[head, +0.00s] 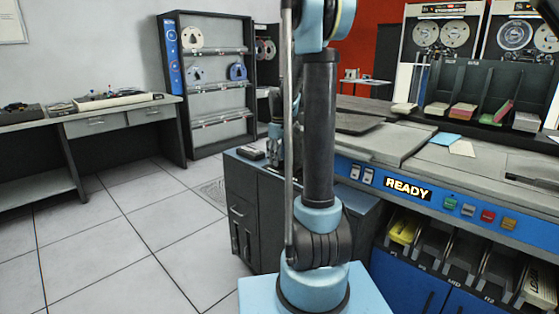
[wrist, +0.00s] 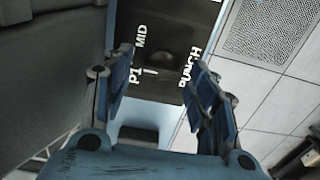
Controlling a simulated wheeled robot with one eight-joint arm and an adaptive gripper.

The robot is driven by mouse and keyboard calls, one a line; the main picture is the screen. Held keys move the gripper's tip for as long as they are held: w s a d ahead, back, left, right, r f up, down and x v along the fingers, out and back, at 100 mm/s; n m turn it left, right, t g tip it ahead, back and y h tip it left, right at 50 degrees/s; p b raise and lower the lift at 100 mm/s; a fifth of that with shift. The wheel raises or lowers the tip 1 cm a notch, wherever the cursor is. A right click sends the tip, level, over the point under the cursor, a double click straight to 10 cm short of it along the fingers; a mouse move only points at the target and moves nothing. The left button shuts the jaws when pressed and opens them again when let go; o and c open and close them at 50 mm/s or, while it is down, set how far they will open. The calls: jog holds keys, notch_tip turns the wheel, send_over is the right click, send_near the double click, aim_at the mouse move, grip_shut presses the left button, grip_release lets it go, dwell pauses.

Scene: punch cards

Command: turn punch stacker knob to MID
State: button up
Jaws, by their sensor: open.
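The dark punch stacker knob (wrist: 157,40) shows in the wrist view on a dark panel (wrist: 160,88) with white labels P1, MID and PUNCH. A short white mark lies near P1; whether it belongs to the knob or panel I cannot tell. The knob's shape blends into the panel, so its exact pointing is unclear. My gripper (wrist: 160,85) is open and empty, its blue fingers spread on either side of the panel, with the knob beyond the fingertips, apart from them. In the head view my gripper is mostly hidden behind my arm above the dark cabinet (head: 262,214).
The card machine (head: 357,184) with a lit READY sign (head: 408,188) stands at the right. Its card pockets (head: 440,246) sit below. A tape rack (head: 210,85) and a desk (head: 115,119) stand at the left. The tiled floor (head: 140,225) between is clear.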

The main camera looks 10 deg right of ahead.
jog(key=shift+f, duration=0.25)
jog(key=c, duration=1.1)
jog(key=shift+o, duration=0.2)
jog(key=shift+m, duration=0.3)
jog(key=m, duration=0.3)
jog(key=shift+m, duration=2.5)
